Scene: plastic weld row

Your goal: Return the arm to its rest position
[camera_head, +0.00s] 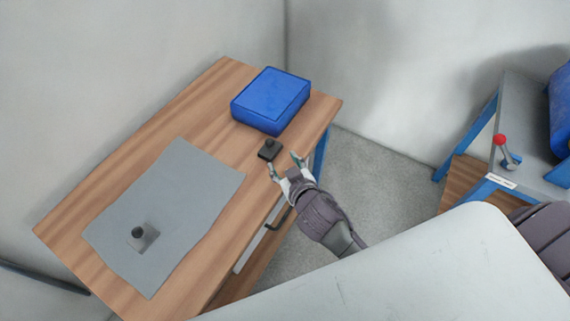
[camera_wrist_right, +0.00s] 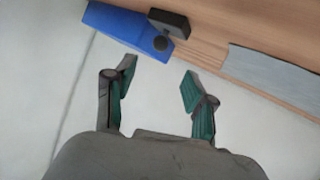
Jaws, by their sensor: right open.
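My right gripper (camera_head: 286,164) is open and empty in the head view, by the right edge of the wooden table (camera_head: 105,198). A small dark block with a knob (camera_head: 269,150) lies on the table just beyond its fingertips, apart from them as seen in the right wrist view. In that view the open gripper (camera_wrist_right: 157,86) points toward the table edge, and the dark block (camera_wrist_right: 168,24) shows ahead, in front of the blue box. My left gripper is not in view.
A blue box (camera_head: 272,98) stands at the table's far end. A grey mat (camera_head: 165,215) holds a small grey piece with a dark knob (camera_head: 141,236). A grey bench (camera_head: 530,125) with a red-knobbed lever (camera_head: 501,143) stands at the right. Open floor (camera_head: 375,190) lies between.

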